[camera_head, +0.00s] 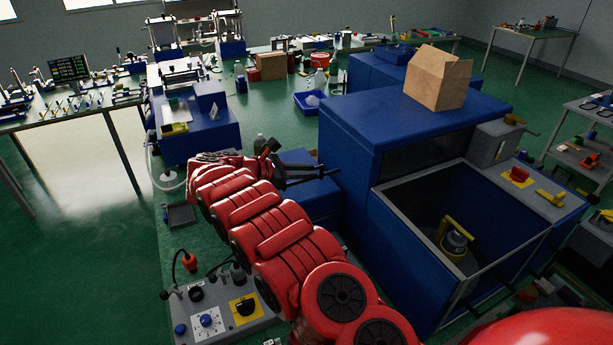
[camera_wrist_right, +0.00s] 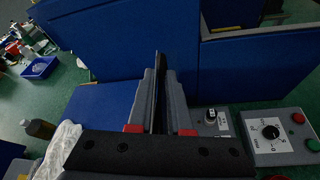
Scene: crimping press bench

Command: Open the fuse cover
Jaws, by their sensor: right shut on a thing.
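My right gripper (camera_head: 322,174) is at the end of my red arm, in front of the left side of the large blue press cabinet (camera_head: 345,145). In the right wrist view its two grey fingers (camera_wrist_right: 160,90) are close together and shut on a thin dark part (camera_wrist_right: 160,68) that shows between them. The fingers hide most of this part, so I cannot tell whether it belongs to the fuse cover. I cannot pick out the fuse cover for sure in either view. My left gripper is not in view.
A low blue box (camera_head: 308,190) stands beside the cabinet, below the gripper. A control panel (camera_head: 215,310) with a blue dial is at the lower left. A cardboard box (camera_head: 438,78) sits on the cabinet. Green floor (camera_head: 80,240) is clear at the left.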

